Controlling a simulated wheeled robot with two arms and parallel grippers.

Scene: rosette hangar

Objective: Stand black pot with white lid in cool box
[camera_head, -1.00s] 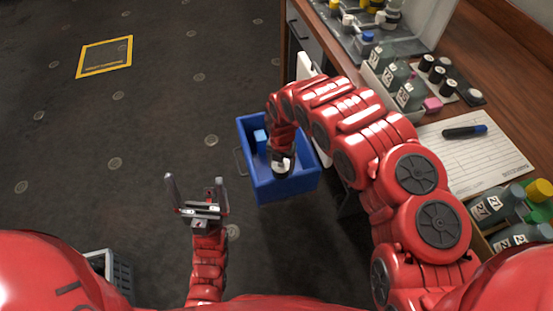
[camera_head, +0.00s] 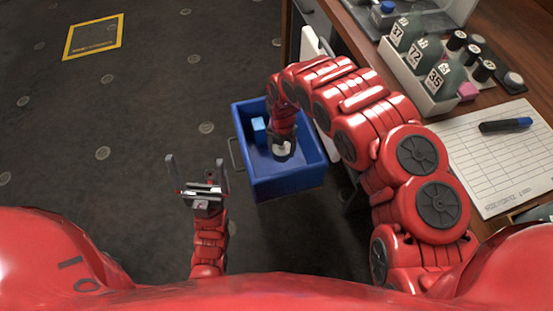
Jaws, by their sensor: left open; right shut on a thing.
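The cool box is an open blue box (camera_head: 277,185) on the floor beside the desk. My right arm reaches down into it from the right. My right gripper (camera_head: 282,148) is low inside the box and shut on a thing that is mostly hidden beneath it. A pale patch and a dark edge show there, which fits the black pot with white lid, but I cannot see clearly whether it touches the box floor. My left gripper (camera_head: 197,178) is open and empty, pointing up, to the left of the box and apart from it.
A light blue block (camera_head: 259,127) is in the box's left part. The desk (camera_head: 500,108) at right holds a white rack (camera_head: 415,86) of numbered bottles, several small black pots (camera_head: 484,70), a paper sheet and a pen (camera_head: 505,125). Floor at left is clear around a yellow-framed mark (camera_head: 94,37).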

